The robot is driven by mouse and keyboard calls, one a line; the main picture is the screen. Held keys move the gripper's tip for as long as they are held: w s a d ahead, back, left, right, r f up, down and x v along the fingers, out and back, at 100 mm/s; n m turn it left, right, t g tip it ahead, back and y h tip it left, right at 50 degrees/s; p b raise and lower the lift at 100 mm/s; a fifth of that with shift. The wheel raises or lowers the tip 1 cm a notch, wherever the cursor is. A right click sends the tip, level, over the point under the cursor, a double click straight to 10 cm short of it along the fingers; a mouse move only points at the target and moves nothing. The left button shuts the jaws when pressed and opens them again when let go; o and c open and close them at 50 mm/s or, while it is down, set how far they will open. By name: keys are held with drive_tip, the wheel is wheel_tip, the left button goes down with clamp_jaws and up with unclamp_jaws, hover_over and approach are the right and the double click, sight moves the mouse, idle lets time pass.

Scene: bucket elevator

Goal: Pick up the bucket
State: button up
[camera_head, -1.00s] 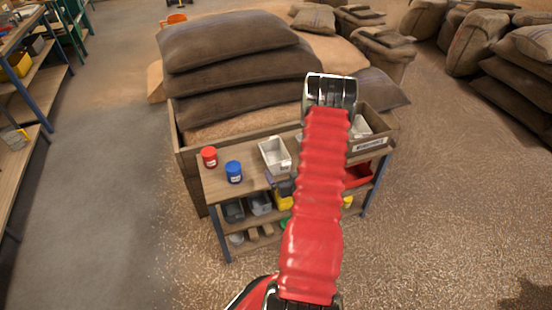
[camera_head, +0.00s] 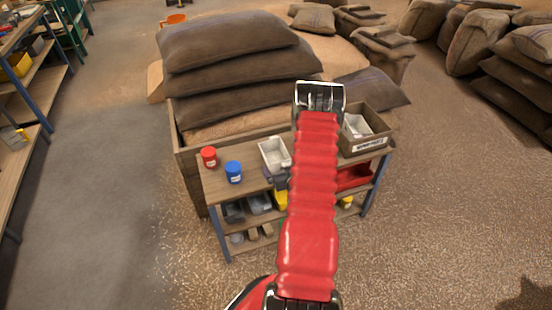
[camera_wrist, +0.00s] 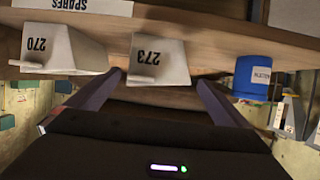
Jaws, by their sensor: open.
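A pale bucket (camera_head: 274,151) stands on the top of the wooden workbench. In the wrist view, which looks upside down, the bucket labelled 273 (camera_wrist: 160,62) shows between my finger tips. My gripper (camera_wrist: 160,82) is open, with one dark finger on each side of the bucket's width and nothing held. In the head view my gripper (camera_head: 277,179) is a dark shape just at the near side of the bucket, partly hidden by my red arm. Whether the fingers touch the bucket cannot be told.
A second bucket, labelled 270 (camera_wrist: 62,50), sits by the SPARES crate (camera_head: 366,147) on the right. A blue tin (camera_head: 233,172) and a red tin (camera_head: 209,157) stand left of the bucket. Stacked sacks (camera_head: 235,60) lie behind. Shelves below hold bins.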

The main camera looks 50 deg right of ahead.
drive_tip(key=shift+c, duration=0.5)
drive_tip(key=c, duration=0.8)
drive_tip(key=shift+r, duration=0.2)
drive_tip(key=shift+r, duration=4.85)
drive_tip(key=shift+s, duration=0.1)
drive_tip(key=shift+s+a, duration=0.7)
drive_tip(key=shift+s, duration=0.4)
drive_tip(key=shift+s+a, duration=0.75)
drive_tip(key=shift+s, duration=0.3)
drive_tip(key=shift+s+a, duration=0.7)
drive_tip(key=shift+s, duration=0.4)
